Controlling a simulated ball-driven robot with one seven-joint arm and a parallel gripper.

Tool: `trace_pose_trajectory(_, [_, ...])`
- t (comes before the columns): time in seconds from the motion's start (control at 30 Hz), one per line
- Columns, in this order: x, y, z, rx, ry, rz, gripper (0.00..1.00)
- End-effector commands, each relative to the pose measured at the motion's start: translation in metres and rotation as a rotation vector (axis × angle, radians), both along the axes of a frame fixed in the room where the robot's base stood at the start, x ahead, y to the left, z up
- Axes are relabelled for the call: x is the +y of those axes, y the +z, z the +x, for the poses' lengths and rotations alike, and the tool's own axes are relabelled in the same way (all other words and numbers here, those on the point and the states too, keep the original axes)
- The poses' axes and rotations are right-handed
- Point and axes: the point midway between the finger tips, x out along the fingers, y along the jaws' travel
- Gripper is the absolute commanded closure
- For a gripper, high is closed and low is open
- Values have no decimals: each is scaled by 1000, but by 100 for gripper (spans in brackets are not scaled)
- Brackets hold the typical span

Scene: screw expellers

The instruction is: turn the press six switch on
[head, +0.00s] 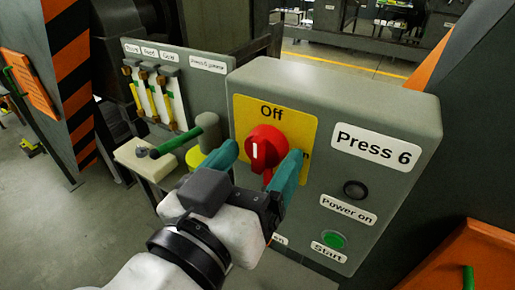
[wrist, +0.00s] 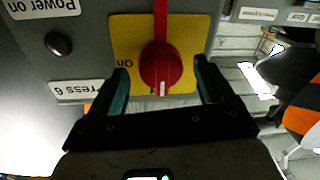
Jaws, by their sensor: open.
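The press six switch is a red rotary knob (head: 266,146) on a yellow plate (head: 305,113) of the grey box labelled "Press 6" (head: 376,149). Its white mark points up toward "Off". The "On" label at the plate's right is mostly hidden by a finger. My gripper (head: 259,160) is open, with one teal finger on each side of the knob. In the wrist view the knob (wrist: 161,66) sits between the fingers of my gripper (wrist: 161,82), with visible gaps on both sides; contact is not visible. The "Power on" lamp (head: 355,190) is dark.
A green Start button (head: 334,240) sits low on the box. Left of it stands another grey panel (head: 213,97) with several levers, and a green-handled lever (head: 175,143). Orange-and-black striped posts (head: 70,75) stand at the left. An orange panel (head: 470,262) is at lower right.

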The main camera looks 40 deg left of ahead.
Motion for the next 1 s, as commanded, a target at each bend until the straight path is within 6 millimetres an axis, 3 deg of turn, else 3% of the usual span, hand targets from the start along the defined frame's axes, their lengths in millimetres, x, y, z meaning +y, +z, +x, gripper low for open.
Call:
trace_pose_trajectory(0.4, [2, 0, 7, 0, 1, 1, 20])
trace_pose_trajectory(1.0, [2, 0, 7, 0, 1, 1, 75])
